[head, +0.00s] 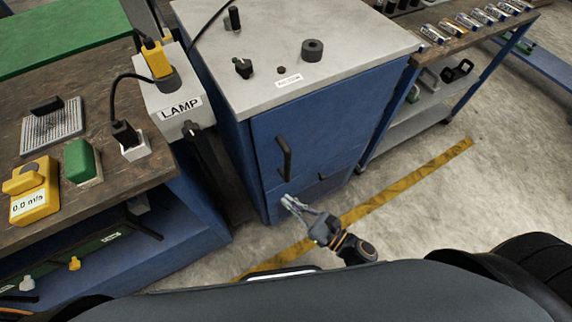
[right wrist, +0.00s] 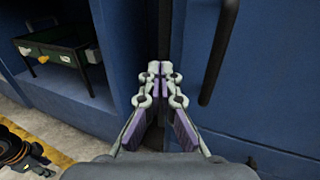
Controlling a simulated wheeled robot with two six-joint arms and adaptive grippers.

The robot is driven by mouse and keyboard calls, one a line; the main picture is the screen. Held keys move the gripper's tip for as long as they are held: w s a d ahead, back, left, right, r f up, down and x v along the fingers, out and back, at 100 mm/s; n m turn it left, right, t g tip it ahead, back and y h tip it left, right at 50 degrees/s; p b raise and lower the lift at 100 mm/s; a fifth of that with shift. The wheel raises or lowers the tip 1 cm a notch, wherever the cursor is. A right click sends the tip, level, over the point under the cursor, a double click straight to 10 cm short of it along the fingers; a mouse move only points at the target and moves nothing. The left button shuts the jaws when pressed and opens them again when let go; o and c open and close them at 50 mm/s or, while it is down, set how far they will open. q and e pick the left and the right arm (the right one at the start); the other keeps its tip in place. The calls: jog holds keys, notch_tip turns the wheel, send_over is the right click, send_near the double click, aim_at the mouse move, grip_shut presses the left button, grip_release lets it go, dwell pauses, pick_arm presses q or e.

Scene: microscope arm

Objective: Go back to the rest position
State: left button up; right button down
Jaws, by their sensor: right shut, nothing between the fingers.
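My right gripper (head: 290,203) is low in front of the blue cabinet (head: 315,125) in the head view. Its fingers are shut with nothing between them. In the right wrist view the closed fingers (right wrist: 160,72) point at the blue cabinet front. The cabinet's black door handle (head: 284,158) is above the gripper in the head view; it also shows just right of the fingers in the right wrist view (right wrist: 219,50), apart from them. My left gripper is in neither view.
A wooden workbench (head: 100,195) at the left carries a yellow meter (head: 32,192), a green block (head: 82,160) and a white LAMP box (head: 172,103). A shelf rack (head: 415,115) stands right of the cabinet. A yellow stripe (head: 410,180) crosses the concrete floor, which is clear at the right.

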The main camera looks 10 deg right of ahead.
jog(key=s+d+f+n+g+h+p, duration=0.25)
jog(key=s+f+n+g, duration=0.2)
jog(key=f, duration=0.65)
jog(key=s+d+f+n+g+h+p, duration=0.1)
jog(key=s+d+f+n+g+h, duration=0.3)
jog(key=f, duration=0.6)
jog(key=s+d+f+n+g+h+p, duration=0.1)
jog(key=s+d+f+n+h+p, duration=0.1)
jog(key=s+d+f+n, duration=0.4)
jog(key=s+d+f+n+g+h+p, duration=0.2)
jog(key=s+d+f+n+h, duration=0.2)
jog(key=s+d+n, duration=0.5)
notch_tip(320, 180, down, 3)
jog(key=d+n, duration=0.1)
jog(key=n, duration=0.3)
jog(key=shift+r, duration=0.15)
